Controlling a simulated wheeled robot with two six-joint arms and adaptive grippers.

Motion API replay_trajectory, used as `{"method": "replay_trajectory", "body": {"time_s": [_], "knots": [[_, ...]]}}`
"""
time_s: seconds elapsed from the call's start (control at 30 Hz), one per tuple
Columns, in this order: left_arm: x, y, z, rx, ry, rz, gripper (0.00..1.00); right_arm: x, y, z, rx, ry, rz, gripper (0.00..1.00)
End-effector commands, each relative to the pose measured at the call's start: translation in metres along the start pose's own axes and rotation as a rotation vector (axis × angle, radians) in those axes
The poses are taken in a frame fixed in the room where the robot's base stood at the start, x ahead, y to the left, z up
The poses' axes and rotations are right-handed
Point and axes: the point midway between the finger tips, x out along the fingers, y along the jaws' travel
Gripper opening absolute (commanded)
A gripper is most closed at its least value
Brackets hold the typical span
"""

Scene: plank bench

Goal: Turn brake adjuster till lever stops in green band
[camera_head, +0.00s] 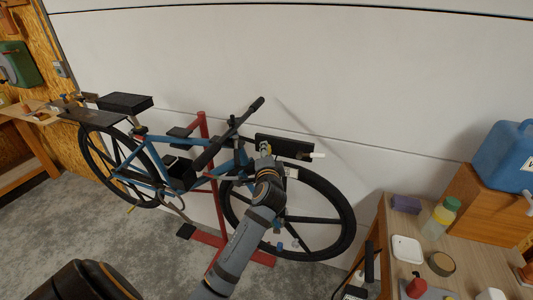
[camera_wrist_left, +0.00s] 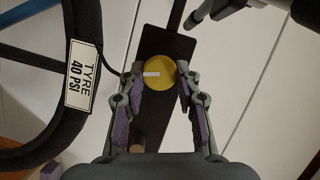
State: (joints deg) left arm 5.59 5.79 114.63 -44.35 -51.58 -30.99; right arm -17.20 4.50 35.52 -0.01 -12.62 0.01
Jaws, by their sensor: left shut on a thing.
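The brake adjuster, a round yellow knob (camera_wrist_left: 160,73) with a white mark pointing left, sits on a black plate (camera_wrist_left: 164,42) in the left wrist view. My left gripper (camera_wrist_left: 156,92) is shut on the knob, one finger on each side. In the head view my left gripper (camera_head: 265,152) is at the left end of the black plate (camera_head: 290,147), above the front wheel, and largely covers the knob. A white piece (camera_head: 318,155) sticks out at the plate's right end; I cannot tell whether it is the lever. No green band can be made out. My right gripper is out of view.
The blue bicycle (camera_head: 150,182) is held on a red stand (camera_head: 201,128) before a white wall. Its front wheel (camera_head: 345,212) is close beside my arm. A wooden bench (camera_head: 455,260) with a bottle (camera_head: 440,218) and small items is at the right.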

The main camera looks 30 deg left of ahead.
Motion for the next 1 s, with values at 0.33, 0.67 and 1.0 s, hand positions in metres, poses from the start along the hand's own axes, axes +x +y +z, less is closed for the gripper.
{"method": "replay_trajectory", "body": {"time_s": [0.33, 0.67, 1.0], "knots": [[0.000, 0.002, 0.001, 0.002, -0.002, 0.003, 0.56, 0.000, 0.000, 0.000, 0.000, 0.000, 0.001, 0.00], [-0.004, 0.001, 0.000, 0.000, 0.000, 0.002, 0.56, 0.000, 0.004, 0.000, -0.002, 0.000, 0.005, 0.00], [-0.063, 0.003, 0.000, -0.004, -0.001, 0.006, 0.56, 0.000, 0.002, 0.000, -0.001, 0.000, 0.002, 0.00]]}}
